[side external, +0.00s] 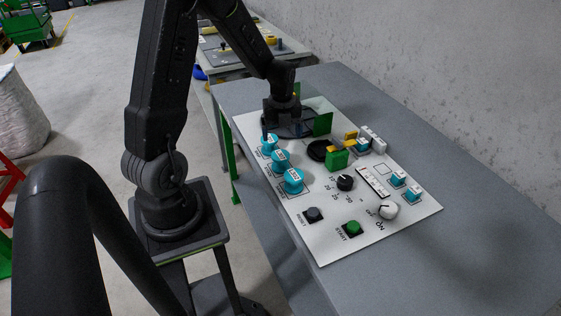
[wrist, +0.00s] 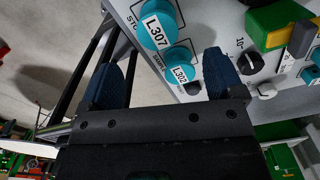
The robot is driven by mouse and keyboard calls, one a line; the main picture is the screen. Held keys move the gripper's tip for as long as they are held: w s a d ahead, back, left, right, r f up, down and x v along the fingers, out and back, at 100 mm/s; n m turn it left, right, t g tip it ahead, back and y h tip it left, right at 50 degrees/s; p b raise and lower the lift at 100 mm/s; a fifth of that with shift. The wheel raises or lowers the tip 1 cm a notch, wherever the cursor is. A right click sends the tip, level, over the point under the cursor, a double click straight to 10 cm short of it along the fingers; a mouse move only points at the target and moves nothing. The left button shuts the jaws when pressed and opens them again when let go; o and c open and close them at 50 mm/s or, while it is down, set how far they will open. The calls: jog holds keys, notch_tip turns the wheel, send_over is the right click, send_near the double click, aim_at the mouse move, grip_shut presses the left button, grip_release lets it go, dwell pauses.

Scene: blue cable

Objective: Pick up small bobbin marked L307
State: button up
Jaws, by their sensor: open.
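The bobbin marked L307 (wrist: 158,27) is teal with a white label and sits at the top of the wrist view. A teal bobbin marked L302 (wrist: 179,68) sits just below it, between the fingers in the picture. My gripper (wrist: 166,72) is open with nothing between its blue pads. In the side view three teal bobbins (side external: 293,180) stand in a row along the panel's left edge. Their labels are too small there to tell which is L307. My gripper also shows at the panel's far end (side external: 281,116), close to the farthest bobbin.
The white panel (side external: 322,240) lies on a grey table (side external: 460,160). It carries green blocks (side external: 337,159), a black dial (side external: 345,183), a white knob (side external: 389,211), a green button (side external: 352,228) and small teal pieces on its right. The table right of the panel is clear.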

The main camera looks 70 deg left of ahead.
aim_at(280, 154)
notch_tip(280, 154, down, 5)
jog(key=shift+f, duration=0.1)
jog(key=shift+s+f, duration=0.2)
jog(key=shift+f, duration=2.55)
jog(key=c, duration=1)
jog(key=shift+r, duration=0.1)
